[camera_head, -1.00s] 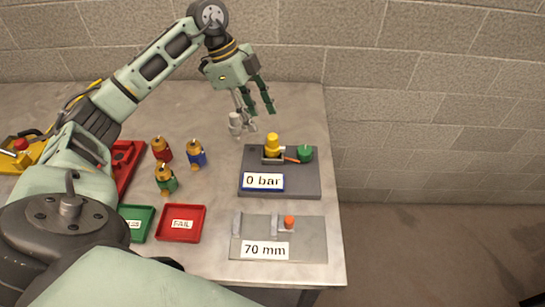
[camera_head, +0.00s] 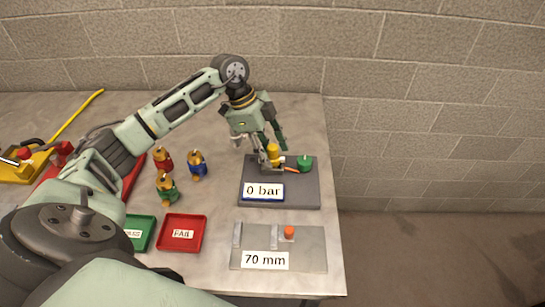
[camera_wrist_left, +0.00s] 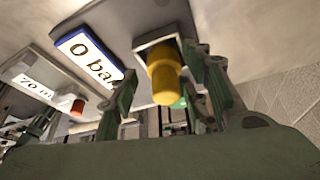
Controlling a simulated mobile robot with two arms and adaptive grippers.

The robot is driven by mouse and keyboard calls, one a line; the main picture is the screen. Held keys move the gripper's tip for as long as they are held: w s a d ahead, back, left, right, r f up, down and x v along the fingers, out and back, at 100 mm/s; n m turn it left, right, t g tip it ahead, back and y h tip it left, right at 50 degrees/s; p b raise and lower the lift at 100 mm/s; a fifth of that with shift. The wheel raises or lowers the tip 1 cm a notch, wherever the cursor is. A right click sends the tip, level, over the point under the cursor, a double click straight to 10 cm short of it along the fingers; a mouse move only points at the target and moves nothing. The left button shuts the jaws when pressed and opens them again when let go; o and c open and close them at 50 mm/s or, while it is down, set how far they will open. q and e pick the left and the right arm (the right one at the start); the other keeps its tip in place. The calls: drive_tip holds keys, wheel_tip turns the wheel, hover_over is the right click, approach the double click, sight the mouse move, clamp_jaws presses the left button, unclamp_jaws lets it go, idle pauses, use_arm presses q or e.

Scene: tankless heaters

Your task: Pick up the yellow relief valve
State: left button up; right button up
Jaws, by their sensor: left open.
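The yellow relief valve (camera_head: 273,150) sits upright in the holder of the dark test stand (camera_head: 298,191) with the "0 bar" display. In the left wrist view the yellow valve (camera_wrist_left: 166,76) shows between the open fingers. My left gripper (camera_head: 272,155) is open and close around the valve, its fingers on either side. In the left wrist view no clear contact shows between the left gripper (camera_wrist_left: 168,95) and the valve. The fingers partly hide the valve in the head view. My right gripper is not in view.
A green knob (camera_head: 305,162) with an orange lever (camera_head: 291,169) is beside the valve. A "70 mm" gauge plate (camera_head: 308,252) lies in front. Red (camera_head: 163,160), blue (camera_head: 197,168) and green (camera_head: 167,190) valves stand left, near a red tray (camera_head: 181,247) and green tray (camera_head: 151,228).

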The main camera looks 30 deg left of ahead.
use_arm(q)
drive_tip(key=shift+c, duration=0.5)
clamp_jaws()
drive_tip(key=shift+r, duration=0.1)
drive_tip(key=shift+r, duration=0.1)
